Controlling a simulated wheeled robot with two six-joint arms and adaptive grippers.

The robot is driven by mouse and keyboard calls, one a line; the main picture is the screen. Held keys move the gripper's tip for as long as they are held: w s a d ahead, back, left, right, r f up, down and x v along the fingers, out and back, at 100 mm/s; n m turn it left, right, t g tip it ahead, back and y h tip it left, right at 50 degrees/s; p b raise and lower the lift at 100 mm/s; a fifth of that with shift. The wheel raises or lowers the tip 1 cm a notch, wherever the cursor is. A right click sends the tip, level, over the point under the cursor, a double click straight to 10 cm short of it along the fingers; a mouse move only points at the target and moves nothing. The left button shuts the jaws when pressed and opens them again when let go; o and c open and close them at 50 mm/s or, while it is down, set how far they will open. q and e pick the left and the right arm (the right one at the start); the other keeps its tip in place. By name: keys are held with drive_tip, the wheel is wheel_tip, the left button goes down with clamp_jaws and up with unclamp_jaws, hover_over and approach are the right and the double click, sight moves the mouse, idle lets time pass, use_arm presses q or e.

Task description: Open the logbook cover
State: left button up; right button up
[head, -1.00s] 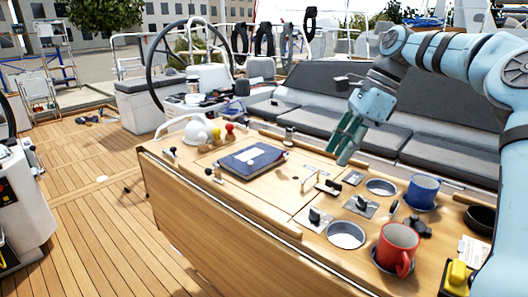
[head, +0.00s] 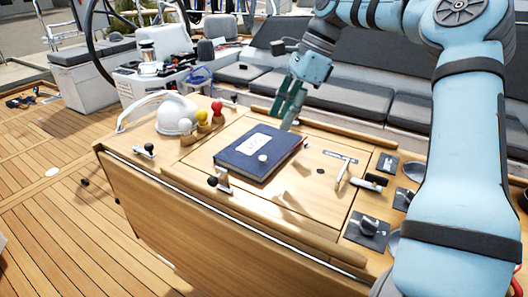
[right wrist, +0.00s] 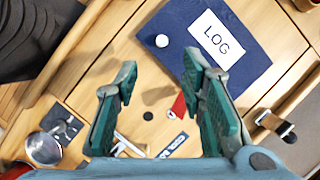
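The logbook (head: 258,153) is a closed dark blue book with a white label, lying flat on the wooden cockpit table. A small round white object (head: 262,158) rests on its cover. In the right wrist view the logbook (right wrist: 245,75) is at the upper right with its LOG label, and the white object (right wrist: 162,41) is on the cover. My right gripper (head: 286,120) is above and just behind the book's right side, apart from it. In the right wrist view its green fingers (right wrist: 160,85) are spread with nothing between them. My left gripper is not in view.
Latches and switches (head: 367,227) lie to the right. Cushioned benches (head: 350,95) run behind the table.

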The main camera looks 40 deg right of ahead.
sight(263, 157)
drive_tip(key=x, duration=0.3)
drive_tip(key=b+x, duration=0.1)
drive_tip(key=x, duration=0.2)
drive_tip(key=b+x, duration=0.1)
drive_tip(key=x, duration=0.2)
drive_tip(key=shift+w+d+f, duration=0.1)
drive_tip(key=shift+w+f, duration=0.15)
drive_tip(key=shift+w, duration=0.1)
drive_tip(key=shift+a+f, duration=0.25)
drive_tip(key=shift+f, duration=0.2)
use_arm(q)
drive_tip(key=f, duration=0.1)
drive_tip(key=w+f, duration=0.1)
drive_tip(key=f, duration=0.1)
use_arm(e)
drive_tip(key=shift+s, duration=0.1)
clamp_jaws()
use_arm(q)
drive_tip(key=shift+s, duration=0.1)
